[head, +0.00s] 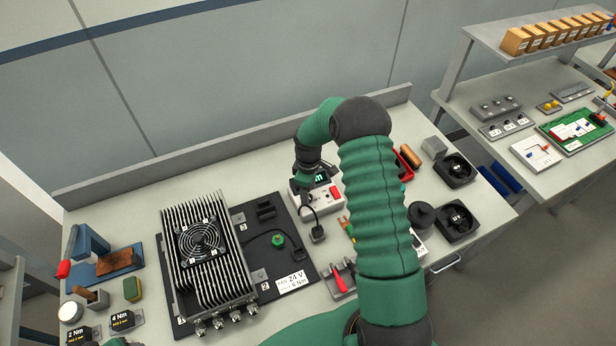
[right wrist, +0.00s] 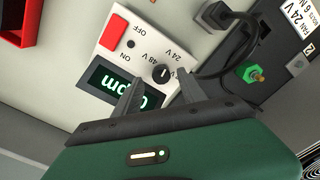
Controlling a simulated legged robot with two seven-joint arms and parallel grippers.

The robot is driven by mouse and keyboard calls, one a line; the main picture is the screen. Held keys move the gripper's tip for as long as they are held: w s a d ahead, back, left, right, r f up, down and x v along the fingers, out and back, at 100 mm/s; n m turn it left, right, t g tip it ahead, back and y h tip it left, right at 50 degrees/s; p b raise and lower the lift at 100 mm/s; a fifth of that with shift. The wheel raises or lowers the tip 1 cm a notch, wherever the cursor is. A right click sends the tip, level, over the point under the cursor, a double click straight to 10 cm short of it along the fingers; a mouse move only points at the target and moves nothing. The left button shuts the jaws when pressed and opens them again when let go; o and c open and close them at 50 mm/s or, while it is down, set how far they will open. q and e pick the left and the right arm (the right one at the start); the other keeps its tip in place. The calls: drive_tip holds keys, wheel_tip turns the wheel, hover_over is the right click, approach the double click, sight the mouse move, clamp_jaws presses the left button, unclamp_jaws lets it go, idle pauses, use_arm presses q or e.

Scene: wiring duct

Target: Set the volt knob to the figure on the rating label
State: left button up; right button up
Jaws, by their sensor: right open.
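The volt knob (right wrist: 161,73) is a small black disc with a pale mark on a white supply box (head: 308,203). Markings 24 V and 48 V are printed beside it; which one the mark faces is too small to tell. My right gripper (right wrist: 158,82) is open, its two fingers one on each side of the knob in the right wrist view. Whether they touch it I cannot tell. In the head view the gripper (head: 308,172) is over the box, partly hidden by my arm. The rating label (head: 294,281) reads FAN 24 V, 6 Nm. My left gripper is not in view.
The box carries a red switch (right wrist: 112,33) with OFF and ON markings and a lit display (right wrist: 112,88). A black plug and cable (head: 317,232) lie beside it. A finned unit with a fan (head: 203,245) stands left on a dark plate. Black fans (head: 455,169) are at the right.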

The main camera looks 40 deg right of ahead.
wheel_tip(320, 180, up, 15)
drive_tip(key=b, duration=0.2)
wheel_tip(320, 180, down, 17)
drive_tip(key=m+p, duration=0.5)
drive_tip(key=m, duration=0.9)
drive_tip(key=shift+p, duration=0.35)
clamp_jaws()
